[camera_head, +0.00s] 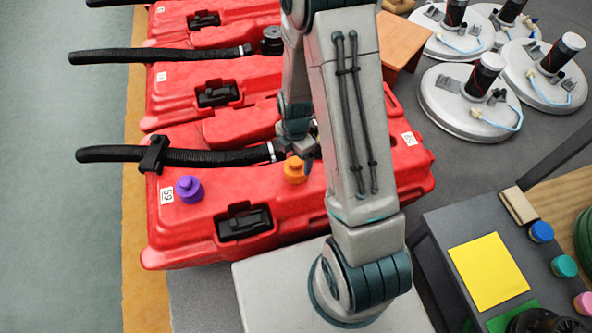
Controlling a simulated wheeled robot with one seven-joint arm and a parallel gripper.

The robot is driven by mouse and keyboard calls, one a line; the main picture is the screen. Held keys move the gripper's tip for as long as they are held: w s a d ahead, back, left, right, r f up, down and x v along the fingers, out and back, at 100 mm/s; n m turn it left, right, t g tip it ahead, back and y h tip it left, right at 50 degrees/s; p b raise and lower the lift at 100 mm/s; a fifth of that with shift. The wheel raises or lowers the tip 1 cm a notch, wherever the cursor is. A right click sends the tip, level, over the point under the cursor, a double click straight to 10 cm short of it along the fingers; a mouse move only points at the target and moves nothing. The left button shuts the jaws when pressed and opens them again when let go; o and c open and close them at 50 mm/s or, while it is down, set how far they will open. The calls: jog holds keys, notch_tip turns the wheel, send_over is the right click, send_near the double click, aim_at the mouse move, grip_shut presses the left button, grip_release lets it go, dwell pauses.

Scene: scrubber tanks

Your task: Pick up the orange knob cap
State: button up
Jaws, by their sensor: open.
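The orange knob cap (294,170) stands on top of the nearest red tank (330,205), close to the end of a black hose. My gripper (306,162) is just above and behind the cap, at its upper right, with a finger beside it. The jaws are open. My arm hides part of the tank, and the fingers are small and partly hidden, so I cannot tell whether they touch the cap.
A purple knob cap (189,189) stands left on the same tank. A black hose (200,156) juts left. At the right, a dark bench (455,225) holds a yellow sheet (488,271), a blue cap (541,231) and a teal cap (564,266). Round grey discs with motors (470,115) lie behind.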

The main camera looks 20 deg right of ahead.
aim_at(296, 167)
jog(key=shift+s+d+f+b, duration=0.1)
jog(key=shift+f+b, duration=1.45)
jog(key=shift+f, duration=1.45)
jog(key=c, duration=1.1)
